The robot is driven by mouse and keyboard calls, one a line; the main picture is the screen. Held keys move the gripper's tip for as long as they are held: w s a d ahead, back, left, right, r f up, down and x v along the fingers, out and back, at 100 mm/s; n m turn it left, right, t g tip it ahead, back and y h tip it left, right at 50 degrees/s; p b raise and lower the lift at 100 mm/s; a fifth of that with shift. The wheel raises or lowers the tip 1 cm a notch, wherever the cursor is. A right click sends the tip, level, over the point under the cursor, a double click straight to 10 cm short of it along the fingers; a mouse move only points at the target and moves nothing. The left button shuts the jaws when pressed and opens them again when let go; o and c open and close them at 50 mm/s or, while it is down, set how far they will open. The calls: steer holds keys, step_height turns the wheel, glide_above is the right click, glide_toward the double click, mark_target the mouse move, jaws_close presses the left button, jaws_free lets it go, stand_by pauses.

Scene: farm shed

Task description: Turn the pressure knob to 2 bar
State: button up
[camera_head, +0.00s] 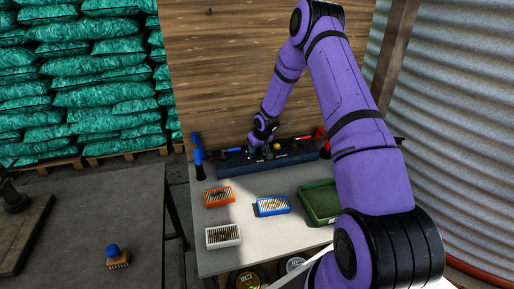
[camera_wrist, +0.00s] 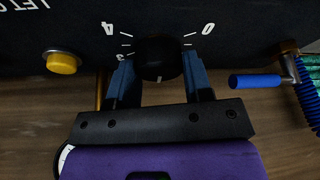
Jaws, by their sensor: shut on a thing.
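The black pressure knob (camera_wrist: 160,57) sits on a dark control panel in the wrist view, with white ticks and the numerals 4, 3 and 0 around it. A short white mark on the knob points to the bottom of the picture, towards my gripper. My gripper (camera_wrist: 160,78) is shut on the knob, one blue finger on each side. Numerals at the lower side of the dial are hidden by my fingers. In the head view, my gripper (camera_head: 262,143) is at the long dark panel (camera_head: 240,164) at the back of the bench; the knob is too small to tell there.
A yellow button (camera_wrist: 63,62) and a blue handle (camera_wrist: 255,81) flank the knob. The bench holds an orange box (camera_head: 218,196), a blue box (camera_head: 271,207), a white box (camera_head: 223,237) and a green tray (camera_head: 319,203). A wooden wall (camera_head: 210,70) stands behind.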

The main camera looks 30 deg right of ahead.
steer(key=o, duration=0.9)
steer(key=shift+r, duration=0.1)
steer(key=v, duration=1)
steer(key=shift+s+r, duration=0.1)
steer(key=shift+r, duration=0.15)
steer(key=s+a+r+h, duration=0.1)
steer(key=s+a+r, duration=0.35)
steer(key=r, duration=0.45)
steer(key=s+a+r, duration=0.3)
steer(key=s+r, duration=0.3)
steer(key=r, duration=0.3)
steer(key=s+a+r+h, duration=0.1)
steer(key=s+a+r, duration=0.3)
steer(key=r, duration=0.5)
steer(key=s+a+r, duration=0.2)
steer(key=s, duration=0.6)
steer(key=s+a+r+y, duration=0.1)
steer(key=s+a+r, duration=0.1)
steer(key=s, duration=0.7)
steer(key=s+a+r+y, duration=0.1)
steer(key=s+a+r, duration=0.2)
steer(key=s, duration=0.6)
steer(key=shift+s+r+t, duration=0.2)
steer(key=shift+r+t, duration=0.1)
steer(key=shift+r, duration=0.05)
